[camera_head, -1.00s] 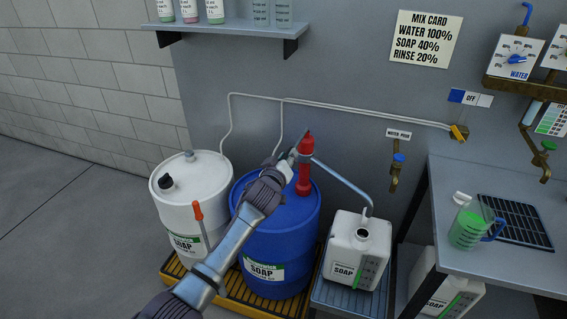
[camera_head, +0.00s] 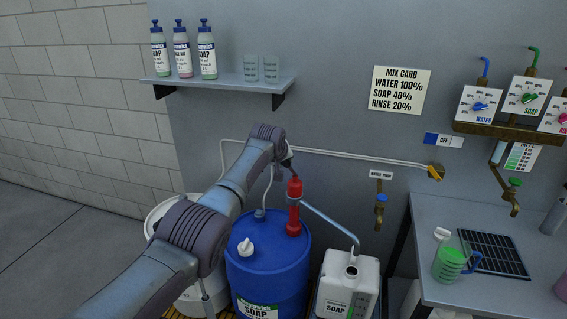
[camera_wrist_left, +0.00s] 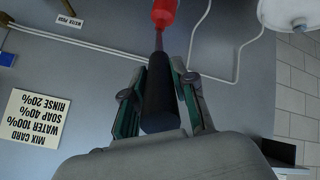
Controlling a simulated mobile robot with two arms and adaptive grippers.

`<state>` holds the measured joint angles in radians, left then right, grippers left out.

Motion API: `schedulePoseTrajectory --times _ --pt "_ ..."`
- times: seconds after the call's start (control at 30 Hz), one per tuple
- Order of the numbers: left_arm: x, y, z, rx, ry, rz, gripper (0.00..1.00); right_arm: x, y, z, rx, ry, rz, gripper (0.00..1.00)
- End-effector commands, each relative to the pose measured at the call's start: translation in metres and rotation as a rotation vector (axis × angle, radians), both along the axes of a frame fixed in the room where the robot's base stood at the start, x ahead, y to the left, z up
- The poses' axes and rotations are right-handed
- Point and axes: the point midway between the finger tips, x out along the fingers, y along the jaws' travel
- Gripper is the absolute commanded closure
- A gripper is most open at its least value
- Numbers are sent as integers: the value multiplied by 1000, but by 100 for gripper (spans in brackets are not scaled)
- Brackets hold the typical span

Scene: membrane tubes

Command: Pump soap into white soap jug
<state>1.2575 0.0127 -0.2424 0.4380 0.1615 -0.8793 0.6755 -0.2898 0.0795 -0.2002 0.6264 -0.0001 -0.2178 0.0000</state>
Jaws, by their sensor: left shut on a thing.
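The red hand pump (camera_head: 294,207) stands on the blue soap drum (camera_head: 268,262), and its top shows in the wrist view (camera_wrist_left: 164,12). My left gripper (camera_head: 287,160) is just above the pump top. In the wrist view its fingers (camera_wrist_left: 157,82) are shut on the black pump handle (camera_wrist_left: 160,98), which joins the red pump by a thin rod. The pump's grey spout tube (camera_head: 330,223) slopes down right to the white soap jug (camera_head: 347,284). The tube end is at the jug's open mouth; whether it is inside is unclear. My right gripper is not in view.
A white drum (camera_head: 160,212) stands left, partly behind my left arm. A wall shelf (camera_head: 220,86) with bottles and cups is above. A water tap (camera_head: 381,205) is on the wall. A bench (camera_head: 440,212) with a green measuring jug (camera_head: 449,264) is at right.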

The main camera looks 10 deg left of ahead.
Motion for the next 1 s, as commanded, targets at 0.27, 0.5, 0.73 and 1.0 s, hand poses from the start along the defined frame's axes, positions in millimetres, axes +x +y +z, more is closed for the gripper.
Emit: schedulePoseTrajectory --times 0.27,0.5,0.73,1.0 --pt "1 1 9 2 10 0 100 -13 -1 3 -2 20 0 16" --pt "1 1 9 3 10 0 100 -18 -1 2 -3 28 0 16" --pt "0 1 7 2 14 0 48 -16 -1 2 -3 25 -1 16" --pt "-1 0 5 2 19 0 48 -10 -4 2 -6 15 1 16"
